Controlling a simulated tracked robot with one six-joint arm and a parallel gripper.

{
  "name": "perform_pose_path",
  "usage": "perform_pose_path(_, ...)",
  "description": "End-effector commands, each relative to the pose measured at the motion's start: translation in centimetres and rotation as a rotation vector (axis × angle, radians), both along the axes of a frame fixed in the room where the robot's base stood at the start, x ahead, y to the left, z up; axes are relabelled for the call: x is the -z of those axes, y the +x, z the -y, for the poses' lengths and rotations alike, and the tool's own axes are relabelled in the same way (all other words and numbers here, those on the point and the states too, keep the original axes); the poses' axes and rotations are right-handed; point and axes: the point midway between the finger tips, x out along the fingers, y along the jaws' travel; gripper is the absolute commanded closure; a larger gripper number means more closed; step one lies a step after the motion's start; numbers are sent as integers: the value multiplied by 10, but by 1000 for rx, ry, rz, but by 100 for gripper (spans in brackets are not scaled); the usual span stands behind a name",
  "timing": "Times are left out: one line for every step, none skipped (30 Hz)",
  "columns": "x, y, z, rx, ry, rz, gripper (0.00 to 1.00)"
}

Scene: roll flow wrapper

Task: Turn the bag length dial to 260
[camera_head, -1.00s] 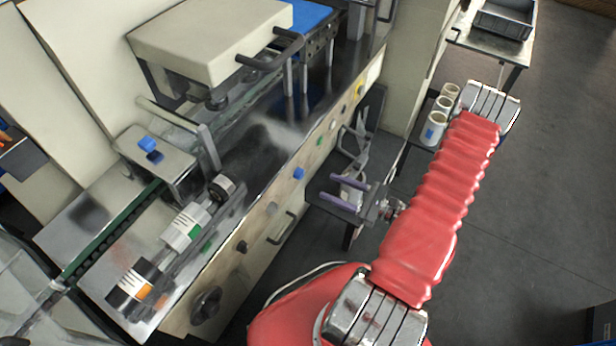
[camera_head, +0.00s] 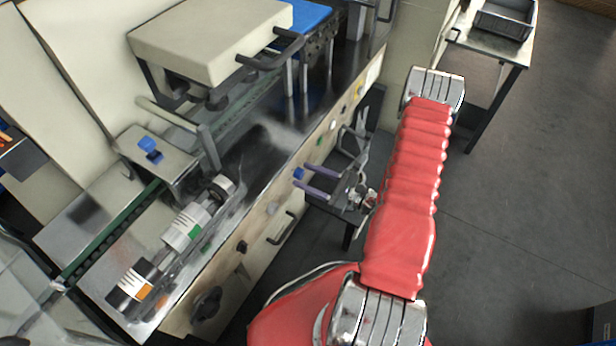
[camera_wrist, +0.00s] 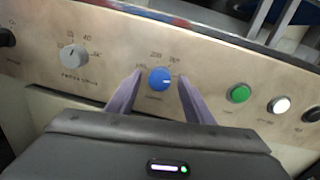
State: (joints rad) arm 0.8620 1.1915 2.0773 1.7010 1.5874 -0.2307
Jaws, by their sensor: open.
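The blue dial (camera_wrist: 159,79) is on the machine's beige front panel, with small printed numbers around it. A pale mark on its face points to the right; one number above looks like 200, the others are too blurred to read surely. My gripper (camera_wrist: 160,73) is open, with one purple finger on each side of the dial and visible gaps to it. In the head view the blue dial (camera_head: 298,173) shows at the fingertips of my gripper (camera_head: 302,177). I cannot tell how far the tips are from the panel.
A grey dial (camera_wrist: 74,56) is left of the blue one; a green button (camera_wrist: 239,93) and a white button (camera_wrist: 281,104) are to its right. The machine's metal bed (camera_head: 262,140) lies above the panel. A grey bin (camera_head: 503,20) is on a far table.

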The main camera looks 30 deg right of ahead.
Motion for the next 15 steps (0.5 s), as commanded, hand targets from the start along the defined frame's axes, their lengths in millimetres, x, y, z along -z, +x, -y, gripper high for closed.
perform_pose_path(0, 0, 0, 0, 0, 0, 53)
perform_pose_path(0, 0, 0, 0, 0, 0, 53)
perform_pose_path(0, 0, 0, 0, 0, 0, 53)
perform_pose_path(0, 0, 0, 0, 0, 0, 53)
perform_pose_path(0, 0, 0, 0, 0, 0, 53)
perform_pose_path(0, 0, 0, 0, 0, 0, 53)
perform_pose_path(0, 0, 0, 0, 0, 0, 54)
perform_pose_path(0, 0, 0, 0, 0, 0, 56)
perform_pose_path(0, 0, 0, 0, 0, 0, 59)
perform_pose_path(0, 0, 0, 0, 0, 0, 61)
perform_pose_path(0, 0, 0, 0, 0, 0, 63)
perform_pose_path(0, 0, 0, 0, 0, 0, 66)
perform_pose_path(0, 0, 0, 0, 0, 0, 68)
perform_pose_path(0, 0, 0, 0, 0, 0, 70)
perform_pose_path(0, 0, 0, 0, 0, 0, 73)
